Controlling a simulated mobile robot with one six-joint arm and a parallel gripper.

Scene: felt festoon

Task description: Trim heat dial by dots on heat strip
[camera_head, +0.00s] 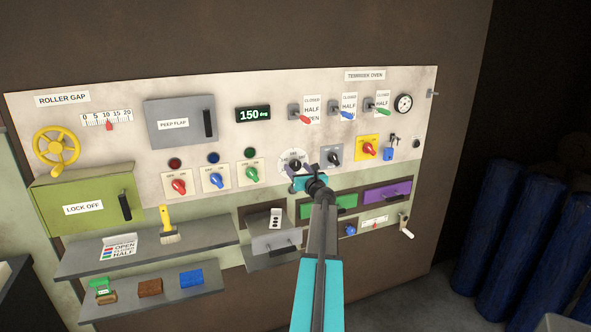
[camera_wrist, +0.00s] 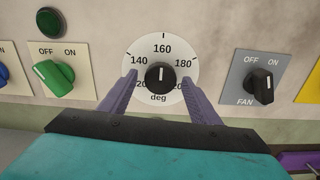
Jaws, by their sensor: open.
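The heat dial (camera_wrist: 161,45) is a round white plate marked 140, 160, 180 and deg, with a black knob (camera_wrist: 160,80). The knob's white line points up, near 160. In the head view the dial (camera_head: 291,155) is partly covered by my gripper (camera_head: 294,177). In the wrist view my gripper (camera_wrist: 159,78) is open, its purple fingers on either side of the knob and apart from it. A white strip with dark dots (camera_head: 276,219), likely the heat strip, stands at an open grey drawer (camera_head: 272,243). The green display (camera_head: 253,114) reads 150 deg.
A green OFF/ON switch (camera_wrist: 54,76) is left of the dial and a grey FAN switch (camera_wrist: 261,80) right of it. Green (camera_head: 333,207) and purple (camera_head: 387,193) drawer fronts are below. Shelves with a brush (camera_head: 168,228) and blocks are at lower left.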

